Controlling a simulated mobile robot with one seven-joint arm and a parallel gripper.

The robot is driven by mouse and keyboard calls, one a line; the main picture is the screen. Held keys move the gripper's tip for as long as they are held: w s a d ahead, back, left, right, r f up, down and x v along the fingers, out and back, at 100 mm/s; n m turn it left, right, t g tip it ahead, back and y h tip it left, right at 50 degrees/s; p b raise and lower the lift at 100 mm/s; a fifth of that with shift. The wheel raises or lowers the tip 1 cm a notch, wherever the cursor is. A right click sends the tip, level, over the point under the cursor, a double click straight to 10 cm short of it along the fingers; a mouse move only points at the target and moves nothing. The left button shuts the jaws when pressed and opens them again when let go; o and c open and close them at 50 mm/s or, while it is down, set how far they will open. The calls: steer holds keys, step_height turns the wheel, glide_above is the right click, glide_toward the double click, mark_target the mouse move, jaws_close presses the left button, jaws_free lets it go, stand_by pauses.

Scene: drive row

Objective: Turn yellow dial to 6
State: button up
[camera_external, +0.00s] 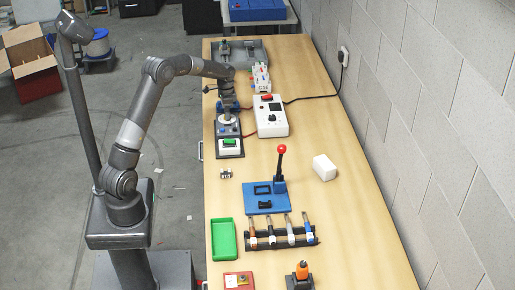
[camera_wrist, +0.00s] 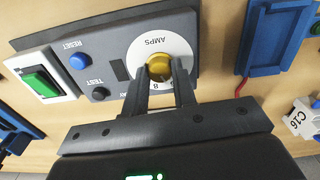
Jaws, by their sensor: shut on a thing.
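The yellow dial (camera_wrist: 158,66) sits on a white round plate marked AMPS on a grey panel (camera_wrist: 118,50). My gripper (camera_wrist: 160,84) is shut on the yellow dial, with one finger on each side of its lower part in the wrist view. The plate's number marks are mostly hidden by the fingers, so the dial's setting cannot be read. In the external view my gripper (camera_external: 227,112) reaches down over the panel, and the white plate (camera_external: 228,121) shows there; the dial itself is too small to make out.
On the panel are a blue RESET button (camera_wrist: 80,61), a black TEST button (camera_wrist: 100,93) and a green rocker switch (camera_wrist: 41,83). A blue part (camera_wrist: 277,38) and a red wire lie to the right. A white meter box (camera_external: 271,116) stands close beside the panel.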

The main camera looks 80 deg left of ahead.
steer(key=o, duration=1)
step_height(320, 180, up, 11)
steer(key=shift+f, duration=0.1)
stand_by(0.4)
